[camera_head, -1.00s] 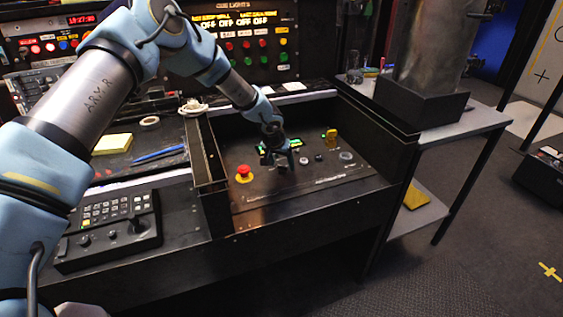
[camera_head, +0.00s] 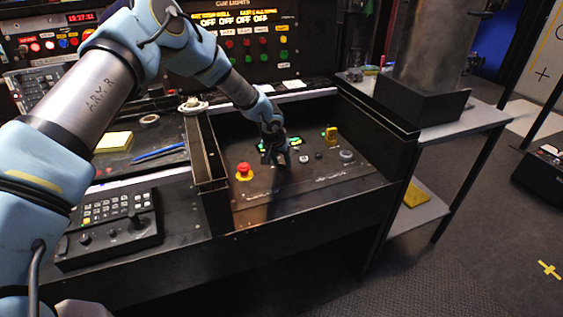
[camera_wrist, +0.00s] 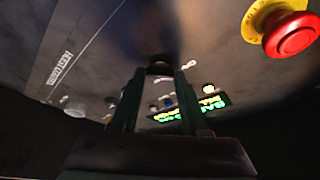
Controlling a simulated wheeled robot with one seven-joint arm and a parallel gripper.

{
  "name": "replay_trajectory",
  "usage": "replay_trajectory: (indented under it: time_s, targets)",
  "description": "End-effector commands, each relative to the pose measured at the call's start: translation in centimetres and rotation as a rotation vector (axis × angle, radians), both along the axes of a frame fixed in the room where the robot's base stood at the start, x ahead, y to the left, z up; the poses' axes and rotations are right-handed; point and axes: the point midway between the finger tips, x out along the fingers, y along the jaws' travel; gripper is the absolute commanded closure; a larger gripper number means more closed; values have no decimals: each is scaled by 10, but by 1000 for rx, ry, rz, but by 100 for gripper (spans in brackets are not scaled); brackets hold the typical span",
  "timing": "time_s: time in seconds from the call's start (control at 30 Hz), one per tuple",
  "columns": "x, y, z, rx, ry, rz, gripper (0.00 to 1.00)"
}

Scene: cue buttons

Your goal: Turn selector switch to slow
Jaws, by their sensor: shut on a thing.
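My gripper (camera_head: 278,157) is low over the slanted dark control panel (camera_head: 322,182). In the wrist view its two fingers (camera_wrist: 158,75) point at the panel and are shut on a small dark knob (camera_wrist: 159,66), which appears to be the selector switch. In the head view my gripper covers this knob. The knob's pointer and any slow label cannot be read. A lit green display (camera_wrist: 190,108) is near the fingers in the wrist view.
A red emergency button (camera_head: 243,170) on a yellow base is left of my gripper. A yellow key-like part (camera_head: 331,134) and a round grey button (camera_head: 346,155) are on the right. Raised side walls (camera_head: 207,170) border the panel.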

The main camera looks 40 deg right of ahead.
Motion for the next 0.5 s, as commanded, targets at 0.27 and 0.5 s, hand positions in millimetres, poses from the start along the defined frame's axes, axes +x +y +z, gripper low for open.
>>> replay_trajectory:
  time_s: [0.27,0.5]
  targets:
    - [0,0,0,0,1,-4,100]
    - [1,1,1,0,2,-70,100]
